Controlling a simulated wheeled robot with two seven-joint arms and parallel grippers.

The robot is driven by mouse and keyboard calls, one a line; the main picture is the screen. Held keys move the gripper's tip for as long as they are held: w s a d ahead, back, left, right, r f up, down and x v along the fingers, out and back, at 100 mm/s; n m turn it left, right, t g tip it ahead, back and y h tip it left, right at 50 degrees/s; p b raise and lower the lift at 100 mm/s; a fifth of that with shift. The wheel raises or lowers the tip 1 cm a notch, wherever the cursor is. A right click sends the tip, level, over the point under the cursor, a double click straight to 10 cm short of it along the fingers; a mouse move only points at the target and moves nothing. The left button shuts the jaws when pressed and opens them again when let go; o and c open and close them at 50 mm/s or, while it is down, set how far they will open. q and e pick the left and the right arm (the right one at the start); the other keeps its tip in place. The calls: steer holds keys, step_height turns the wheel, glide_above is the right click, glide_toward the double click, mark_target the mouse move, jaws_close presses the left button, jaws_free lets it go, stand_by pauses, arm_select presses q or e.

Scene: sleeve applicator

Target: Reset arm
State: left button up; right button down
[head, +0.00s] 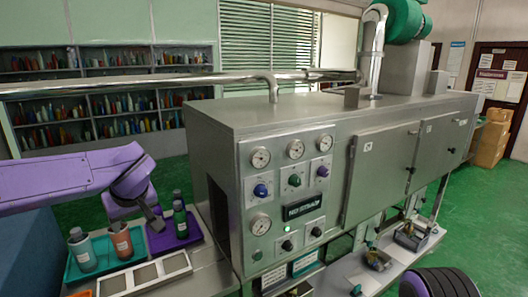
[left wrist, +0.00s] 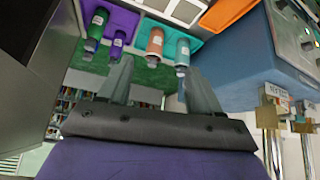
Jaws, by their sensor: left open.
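My left arm comes in from the left in the head view, and its gripper (head: 152,218) hangs over the bottle trays. In the left wrist view the two fingers (left wrist: 160,88) are spread apart with nothing between them. A grey-blue bottle (head: 82,250) and an orange bottle (head: 121,241) stand in a teal tray (head: 98,268). A green bottle (head: 181,222) stands in a purple tray (head: 160,243), beside the gripper. The left wrist view shows a green bottle (left wrist: 97,28), a purple one (left wrist: 118,43), and the orange one (left wrist: 155,45) beyond the fingers. My right gripper is out of view.
A large steel machine (head: 270,110) with gauges and knobs stands right of the trays. A pale compartment tray (head: 145,276) lies in front of them. A steel pipe (head: 150,84) runs across above the arm. Shelves of bottles (head: 100,110) line the back wall. Green floor (head: 500,210) is clear at right.

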arm_select(q)
steer(key=s+f+n+t+y+b, duration=0.1)
steer(key=s+f+n+t+b, duration=0.15)
steer(key=f, duration=1.35)
steer(key=s+f+n+t+b, duration=0.1)
steer(key=s+f+t+b, duration=0.15)
steer(key=f, duration=1.35)
steer(key=s+f+m+g+h+b, duration=0.1)
steer(key=s+f+m+g+b, duration=0.1)
steer(key=s+f, duration=0.9)
steer(key=s+f+m+g+h+b, duration=0.1)
steer(key=s+f+m+g+b, duration=0.2)
steer(key=s+f, duration=0.8)
steer(key=s+m+g, duration=0.1)
steer(key=s, duration=0.5)
steer(key=shift+s, duration=0.2)
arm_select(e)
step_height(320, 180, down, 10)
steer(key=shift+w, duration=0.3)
arm_select(q)
steer(key=shift+d+f, duration=0.1)
